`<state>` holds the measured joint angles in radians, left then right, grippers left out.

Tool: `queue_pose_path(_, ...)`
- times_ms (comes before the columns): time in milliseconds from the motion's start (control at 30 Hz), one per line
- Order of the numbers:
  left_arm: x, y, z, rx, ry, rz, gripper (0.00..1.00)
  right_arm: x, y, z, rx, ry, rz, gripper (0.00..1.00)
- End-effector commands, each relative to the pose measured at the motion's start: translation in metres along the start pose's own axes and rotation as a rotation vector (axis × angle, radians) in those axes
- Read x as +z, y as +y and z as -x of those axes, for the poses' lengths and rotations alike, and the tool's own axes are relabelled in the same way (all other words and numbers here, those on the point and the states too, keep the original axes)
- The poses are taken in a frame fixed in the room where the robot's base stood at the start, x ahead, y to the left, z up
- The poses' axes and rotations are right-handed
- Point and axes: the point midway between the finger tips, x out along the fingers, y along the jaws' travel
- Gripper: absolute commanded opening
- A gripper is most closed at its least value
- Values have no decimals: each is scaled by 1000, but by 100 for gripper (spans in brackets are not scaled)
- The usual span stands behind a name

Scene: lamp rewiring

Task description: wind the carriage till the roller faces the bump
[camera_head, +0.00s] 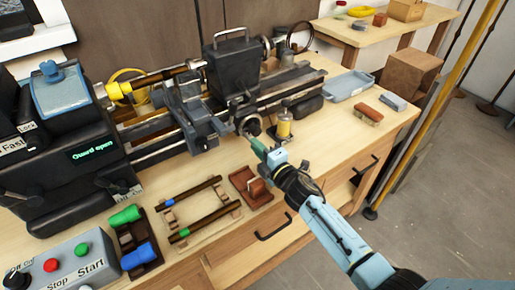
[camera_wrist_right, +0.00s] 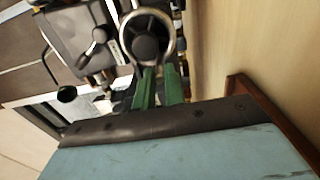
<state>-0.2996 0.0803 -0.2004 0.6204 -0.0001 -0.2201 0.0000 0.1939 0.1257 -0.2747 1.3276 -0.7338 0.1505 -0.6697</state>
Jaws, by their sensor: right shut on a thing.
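The carriage (camera_head: 196,118) of the lathe sits on the bed rails below a dark bar (camera_head: 158,80) with a yellow collar at its left end. The roller and the bump are too small to make out. The carriage handwheel (camera_head: 250,124) is on the front of the lathe; in the right wrist view it is a bright ring with a dark hub (camera_wrist_right: 147,45). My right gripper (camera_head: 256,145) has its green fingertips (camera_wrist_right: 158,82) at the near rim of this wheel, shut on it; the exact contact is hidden. My left gripper is not in view.
A yellow-topped oil can (camera_head: 284,125) stands close right of my right gripper. A wooden rack (camera_head: 198,215) with two rods and a red-brown block (camera_head: 252,187) lie in front. A control box (camera_head: 62,268) is at the front left. A blue-grey tray (camera_head: 348,84) lies at the right.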

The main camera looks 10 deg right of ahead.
Motion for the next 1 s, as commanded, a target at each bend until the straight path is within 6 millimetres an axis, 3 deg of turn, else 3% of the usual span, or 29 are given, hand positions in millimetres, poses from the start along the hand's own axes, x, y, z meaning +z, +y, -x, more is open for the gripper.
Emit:
queue_pose_path(33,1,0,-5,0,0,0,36,4,-8,1,-9,-6,1,1)
queue_pose_path(400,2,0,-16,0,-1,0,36,13,-20,2,-11,-6,0,1)
queue_pose_path(1000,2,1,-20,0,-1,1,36,34,-27,3,-20,-10,1,1)
